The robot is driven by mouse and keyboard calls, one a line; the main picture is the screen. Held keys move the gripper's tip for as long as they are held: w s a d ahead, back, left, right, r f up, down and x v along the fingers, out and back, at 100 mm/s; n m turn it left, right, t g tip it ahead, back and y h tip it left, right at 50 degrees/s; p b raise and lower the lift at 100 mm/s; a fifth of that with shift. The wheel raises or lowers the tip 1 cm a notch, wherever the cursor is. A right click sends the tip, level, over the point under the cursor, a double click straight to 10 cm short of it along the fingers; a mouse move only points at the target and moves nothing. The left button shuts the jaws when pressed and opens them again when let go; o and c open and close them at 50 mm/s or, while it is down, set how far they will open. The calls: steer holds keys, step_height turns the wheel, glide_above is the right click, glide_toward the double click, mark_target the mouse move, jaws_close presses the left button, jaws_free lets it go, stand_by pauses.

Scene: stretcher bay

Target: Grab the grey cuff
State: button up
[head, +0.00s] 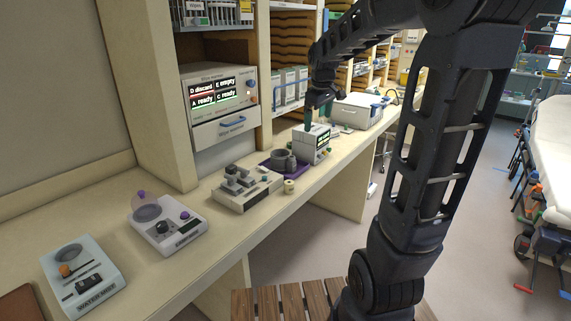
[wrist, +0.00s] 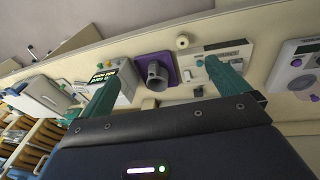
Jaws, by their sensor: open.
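A grey round, hollow piece, which looks like the grey cuff (head: 280,158), stands on a small purple tray (head: 265,167) on the long bench. In the wrist view the cuff (wrist: 157,75) shows its dark open end, and the purple tray (wrist: 171,65) lies under it. My gripper (head: 309,122) is above the bench, to the right of the cuff in the head view. In the wrist view my gripper (wrist: 162,72) has its two teal fingers wide apart, with the cuff seen between them. Nothing is held. The distance from fingertips to cuff is hard to tell.
A grey box with a green display (head: 318,145) stands right of the tray. A white device (head: 243,190) is to the left, with a small cream roll (head: 289,186) near the bench edge. Further left are a scale-like device (head: 170,225) and a pale blue device (head: 85,278).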

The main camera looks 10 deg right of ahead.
steer(key=w+a+f+n+g, duration=0.1)
steer(key=w+a+f+n, duration=0.2)
steer(key=w, duration=0.5)
steer(key=w+a+f+n, duration=0.1)
steer(key=w+f+n, duration=0.1)
steer(key=w+f, duration=0.5)
steer(key=n+g, duration=0.2)
steer(key=n, duration=0.3)
glide_toward(283, 159)
steer(key=w+f, duration=0.2)
steer(key=w, duration=0.2)
steer(key=f, duration=1.1)
steer(key=shift+w+d, duration=0.15)
steer(key=shift+d, duration=0.25)
steer(key=shift+r, duration=0.1)
steer(key=c, duration=0.9)
steer(key=shift+r, duration=0.1)
steer(key=shift+c, duration=0.2)
